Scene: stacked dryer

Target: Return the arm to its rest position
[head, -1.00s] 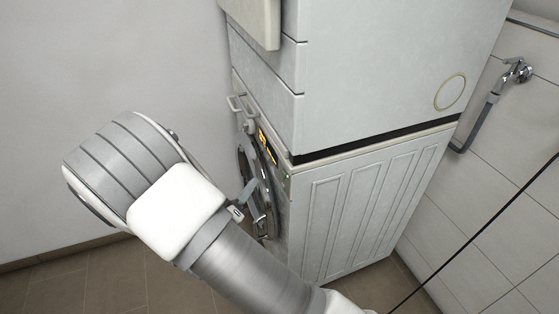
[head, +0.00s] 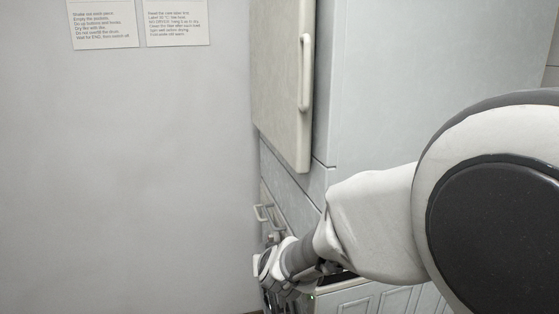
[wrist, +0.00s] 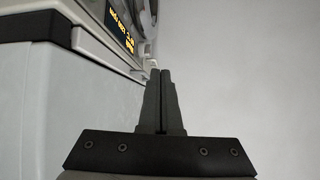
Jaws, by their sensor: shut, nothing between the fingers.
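My gripper (wrist: 161,73) is in the wrist view with its two dark fingers together and nothing between them. It points along the front of the stacked machines, beside the lit orange display (wrist: 121,31) of the lower machine, and appears apart from it. In the head view my arm reaches from the right across the machines to their front. The gripper's fingers cannot be made out there.
The upper machine (head: 405,75) has a cream door (head: 280,75) with a vertical handle (head: 305,72). The lower machine (head: 375,300) is mostly behind my arm. A bare grey wall (head: 130,170) with two notices (head: 103,22) stands at left.

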